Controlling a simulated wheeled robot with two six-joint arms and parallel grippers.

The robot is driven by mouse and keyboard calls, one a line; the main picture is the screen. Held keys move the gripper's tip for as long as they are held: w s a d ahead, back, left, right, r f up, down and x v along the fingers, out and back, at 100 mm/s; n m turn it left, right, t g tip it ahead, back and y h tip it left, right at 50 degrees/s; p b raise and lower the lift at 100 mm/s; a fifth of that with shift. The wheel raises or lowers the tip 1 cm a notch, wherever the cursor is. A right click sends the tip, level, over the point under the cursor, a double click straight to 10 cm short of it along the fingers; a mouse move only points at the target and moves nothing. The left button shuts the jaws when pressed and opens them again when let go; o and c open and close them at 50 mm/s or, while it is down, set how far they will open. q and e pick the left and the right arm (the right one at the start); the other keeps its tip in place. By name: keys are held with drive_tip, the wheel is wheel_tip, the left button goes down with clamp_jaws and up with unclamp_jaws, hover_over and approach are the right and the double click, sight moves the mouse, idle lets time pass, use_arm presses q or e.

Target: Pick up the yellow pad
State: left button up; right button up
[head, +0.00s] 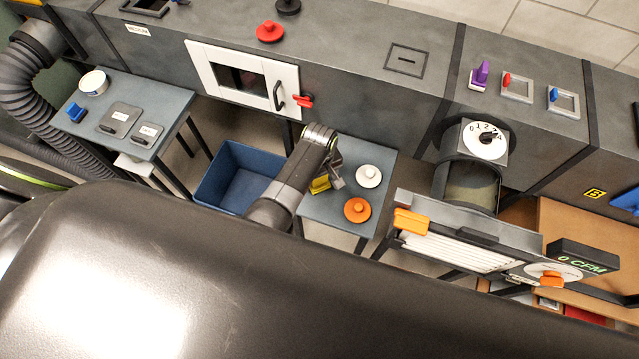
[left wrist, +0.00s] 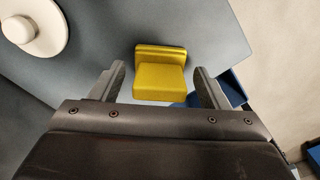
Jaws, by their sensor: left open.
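The yellow pad (head: 320,184) lies on a small grey table (head: 328,213), partly hidden by my left arm in the head view. In the left wrist view the yellow pad (left wrist: 160,76) is a blocky piece with a raised ridge along its far edge. My left gripper (head: 336,176) is open above the table. In the left wrist view its two fingers (left wrist: 160,88) stand apart, one to each side of the pad, with gaps between. I cannot tell how far above the table the fingertips are. My right gripper is not in view.
A white knobbed disc (head: 368,176) and an orange knobbed disc (head: 357,210) share the table, right of the pad. A blue bin (head: 212,184) stands left of the table. The grey duct (head: 352,75) with a white-framed door runs behind.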

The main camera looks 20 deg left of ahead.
use_arm(q)
drive_tip(key=shift+c, duration=0.3)
drive_tip(key=c, duration=1.3)
drive_tip(key=shift+o, duration=0.2)
drive_tip(key=shift+r, duration=0.2)
